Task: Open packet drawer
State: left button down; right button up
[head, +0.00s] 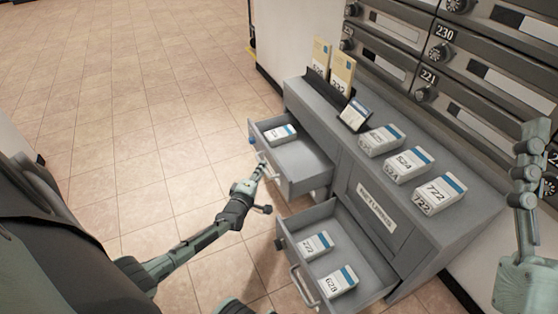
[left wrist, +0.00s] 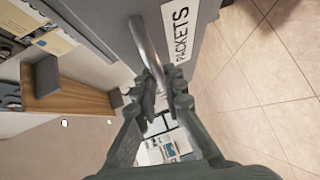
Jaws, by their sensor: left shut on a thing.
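The grey packet drawer (head: 306,166), the upper left one in the cabinet, stands pulled out with one white and blue packet (head: 281,133) inside. My left gripper (head: 259,174) is at its front, shut on the metal bar handle (head: 267,167). In the left wrist view the fingers (left wrist: 163,84) close around the lower end of the handle (left wrist: 144,45), beside a label reading PACKETS (left wrist: 181,34). My right gripper (head: 531,145) is raised at the right edge, away from the drawers; its finger opening is unclear.
A lower drawer (head: 364,264) is also open, holding two packets. Several packets, a card holder (head: 329,88) and a small display (head: 355,115) are on the cabinet top (head: 462,214). Mailboxes (head: 480,60) line the wall. Tiled floor (head: 140,110) is clear at left.

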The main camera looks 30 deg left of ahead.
pick_arm(q)
jog(key=shift+s+a, duration=0.45)
jog(key=shift+s, duration=0.35)
jog(key=shift+s+a, duration=0.4)
jog(key=shift+s, duration=0.45)
jog(key=shift+s+a, duration=0.45)
jog(key=shift+s, duration=0.35)
pick_arm(e)
jog(key=shift+w+a+f+g, duration=0.25)
jog(key=shift+w+f+g, duration=0.1)
jog(key=shift+f+g, duration=0.15)
pick_arm(q)
jog(key=c, duration=1.6)
grip_release()
pick_arm(e)
jog(key=shift+r, duration=0.1)
pick_arm(q)
jog(key=v, duration=1.2)
